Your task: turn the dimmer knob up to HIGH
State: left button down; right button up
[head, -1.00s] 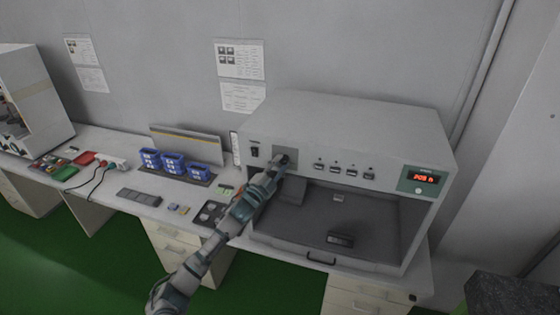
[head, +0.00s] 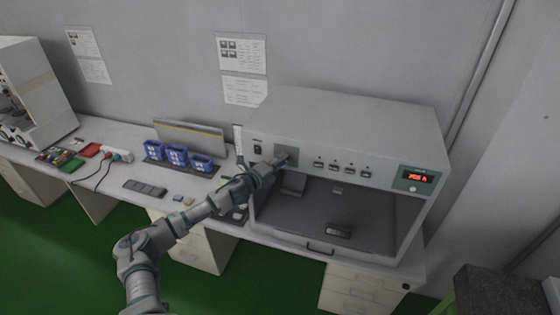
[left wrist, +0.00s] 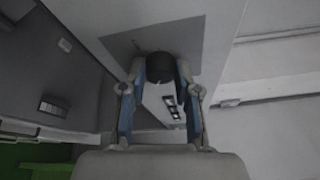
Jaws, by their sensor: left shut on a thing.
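The dimmer knob (left wrist: 160,67) is a dark round knob on a grey plate (left wrist: 188,40) on the front panel of a white test cabinet (head: 350,120). In the left wrist view it sits between my left gripper's (left wrist: 160,85) two fingers, which are shut on it. In the head view my left gripper (head: 279,160) is against the panel's left part and mostly covers the knob. The knob's markings cannot be read. My right gripper is not in view.
A power switch (head: 257,150) is left of the knob, and several small switches (head: 334,166) are to its right. A red-lit display (head: 417,177) is at the panel's right end. Blue bins (head: 176,155) stand on the bench. The cabinet's open bay (head: 310,215) is below the panel.

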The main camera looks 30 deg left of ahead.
pick_arm(q)
jog(key=shift+d+f+m+g, duration=0.1)
jog(key=shift+f+m+g, duration=0.1)
jog(key=shift+m+g, duration=0.15)
jog(key=shift+d+f, duration=0.1)
jog(key=shift+f, duration=0.05)
jog(key=c, duration=0.9)
grip_release()
jog(key=shift+c, duration=0.2)
jog(key=shift+o, duration=0.5)
jog(key=shift+w, duration=0.1)
jog(key=s+a+r, duration=0.1)
jog(key=s+a, duration=0.1)
jog(key=s, duration=0.9)
jog(key=shift+s, duration=0.4)
